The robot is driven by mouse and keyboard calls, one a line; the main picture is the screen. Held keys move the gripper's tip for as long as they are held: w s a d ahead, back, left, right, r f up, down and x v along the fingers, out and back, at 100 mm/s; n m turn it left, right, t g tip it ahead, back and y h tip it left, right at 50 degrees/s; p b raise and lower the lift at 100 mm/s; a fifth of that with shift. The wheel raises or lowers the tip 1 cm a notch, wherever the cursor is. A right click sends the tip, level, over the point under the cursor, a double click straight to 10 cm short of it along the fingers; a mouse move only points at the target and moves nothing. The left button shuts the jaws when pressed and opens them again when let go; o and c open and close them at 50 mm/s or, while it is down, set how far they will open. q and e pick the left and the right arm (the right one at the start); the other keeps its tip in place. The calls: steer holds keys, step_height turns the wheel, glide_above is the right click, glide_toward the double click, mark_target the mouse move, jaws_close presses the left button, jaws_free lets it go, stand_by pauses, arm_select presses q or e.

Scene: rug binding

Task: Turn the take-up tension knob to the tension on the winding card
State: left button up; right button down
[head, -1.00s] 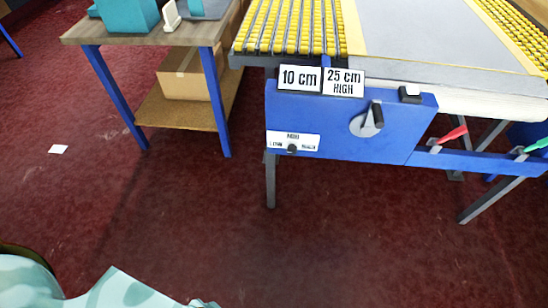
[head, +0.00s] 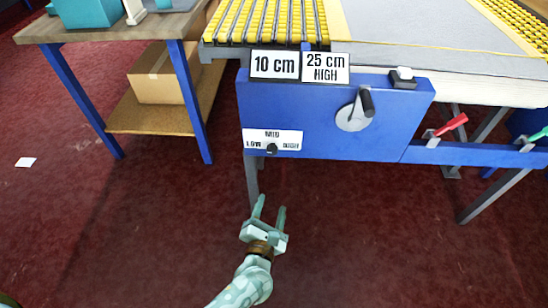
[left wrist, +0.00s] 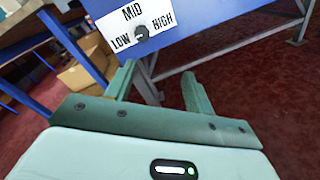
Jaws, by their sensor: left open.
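The take-up tension knob (head: 272,149) is a small dark knob on a white plate (head: 259,138) marked LOW, MID and HIGH, low on the blue panel. The knob also shows in the left wrist view (left wrist: 142,33), where I cannot surely tell which mark it points to. The winding cards stand on the panel's top edge: one reads 10 cm (head: 274,65), the other 25 cm HIGH (head: 326,68). My left gripper (head: 268,208) is open and empty, below the knob and apart from it. My right gripper is not in view.
A grey disc with a dark crank handle (head: 353,116) sits on the blue panel (head: 320,135), right of the knob. Red (head: 452,125) and green (head: 538,134) levers are farther right. A wooden table (head: 120,28) with a cardboard box (head: 163,80) below stands left. The floor in front is clear.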

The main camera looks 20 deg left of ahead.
arm_select(q)
steer(key=w+a+n+y, duration=0.1)
steer(key=w+n+y, duration=0.15)
steer(key=n, duration=0.25)
steer(key=b, duration=0.4)
glide_toward(272, 152)
steer(key=w, duration=0.2)
steer(key=x, duration=0.2)
steer(key=b+x, duration=0.1)
steer(key=x, duration=0.3)
steer(key=shift+w+a+f, duration=0.2)
steer(key=shift+a, duration=0.15)
steer(key=shift+w+a+r+b, duration=0.1)
steer(key=shift+w+b, duration=0.2)
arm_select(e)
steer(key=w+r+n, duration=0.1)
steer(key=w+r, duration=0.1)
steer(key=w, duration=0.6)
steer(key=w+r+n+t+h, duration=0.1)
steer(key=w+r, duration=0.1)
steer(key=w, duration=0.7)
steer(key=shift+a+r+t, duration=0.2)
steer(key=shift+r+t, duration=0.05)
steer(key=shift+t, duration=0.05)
arm_select(q)
steer(key=shift+c, duration=0.2)
steer(key=c, duration=0.9)
